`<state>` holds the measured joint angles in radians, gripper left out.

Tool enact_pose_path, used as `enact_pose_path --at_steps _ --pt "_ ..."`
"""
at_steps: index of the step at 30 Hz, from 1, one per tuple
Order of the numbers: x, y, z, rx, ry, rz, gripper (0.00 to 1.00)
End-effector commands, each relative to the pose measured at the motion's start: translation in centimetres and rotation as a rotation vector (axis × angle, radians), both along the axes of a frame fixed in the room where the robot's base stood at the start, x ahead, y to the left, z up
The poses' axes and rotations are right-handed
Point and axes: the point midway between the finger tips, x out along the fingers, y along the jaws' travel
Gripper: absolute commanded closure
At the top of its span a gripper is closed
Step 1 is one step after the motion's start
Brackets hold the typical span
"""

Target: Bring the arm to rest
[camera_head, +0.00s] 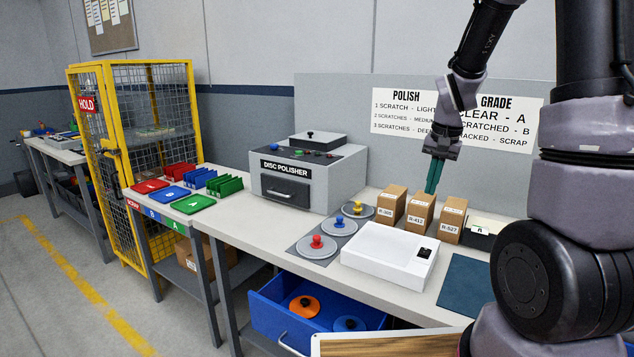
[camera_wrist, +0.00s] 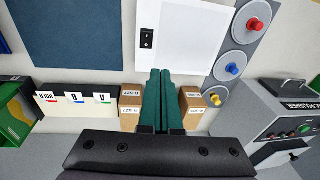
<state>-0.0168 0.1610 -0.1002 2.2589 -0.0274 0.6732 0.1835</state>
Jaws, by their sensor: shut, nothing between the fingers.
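My gripper (camera_head: 433,177) hangs from my arm above the back of the workbench, fingers pointing down. Its green fingers are together with nothing between them; they also show in the wrist view (camera_wrist: 160,100). The fingers are in front of or over a row of small cardboard boxes, with the middle box (camera_head: 419,213) closest below. In the wrist view the fingers hide the middle of that row, with one box (camera_wrist: 131,105) to the left and another (camera_wrist: 193,103) to the right. I cannot tell whether the fingertips touch a box.
A white box-shaped device (camera_head: 388,254), a dark blue mat (camera_head: 470,285) and lids with coloured knobs (camera_head: 316,246) lie on the bench. The disc polisher (camera_head: 290,185) stands left. A blue drawer (camera_head: 270,311) is open below. A yellow cage (camera_head: 105,150) stands far left.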

Motion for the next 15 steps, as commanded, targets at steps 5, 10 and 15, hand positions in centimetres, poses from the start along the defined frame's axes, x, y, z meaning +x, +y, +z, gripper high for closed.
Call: enact_pose_path --at_steps 5,10,15 --pt "-3.4 1.6 7.6 0.029 -0.131 0.039 1.00" --pt "-7.5 3.0 13.0 0.047 -0.246 0.079 1.00" --pt "-12.2 4.2 17.0 0.055 -0.357 0.125 1.00"
